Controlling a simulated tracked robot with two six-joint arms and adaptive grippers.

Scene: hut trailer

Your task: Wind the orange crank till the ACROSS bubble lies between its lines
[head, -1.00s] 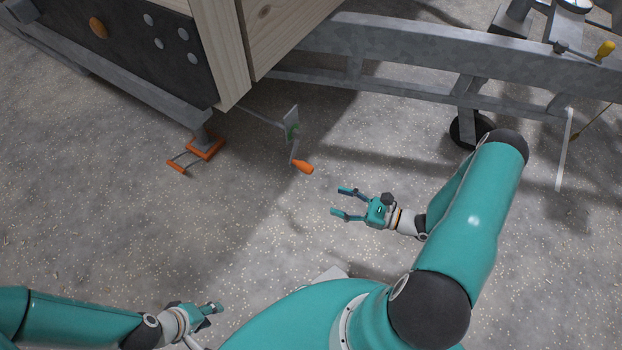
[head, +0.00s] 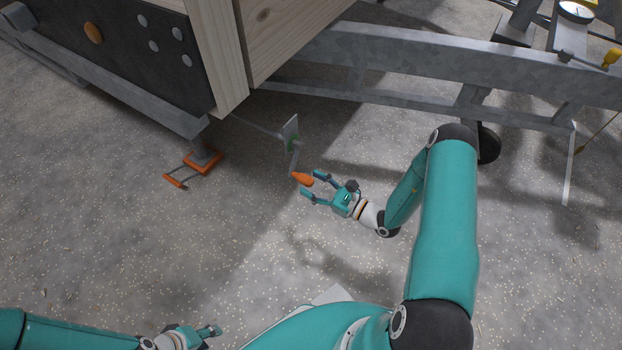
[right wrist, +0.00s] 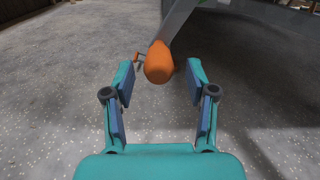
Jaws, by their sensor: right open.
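The ACROSS bubble cannot be made out.
A grey steel drawbar (head: 430,65) runs to the right behind the crank. An orange-footed stand (head: 204,163) is on the floor at left. The hut's wooden corner (head: 215,60) overhangs above. A round dial (head: 576,12) and a yellow knob (head: 611,59) are at top right. The speckled floor in front is clear.

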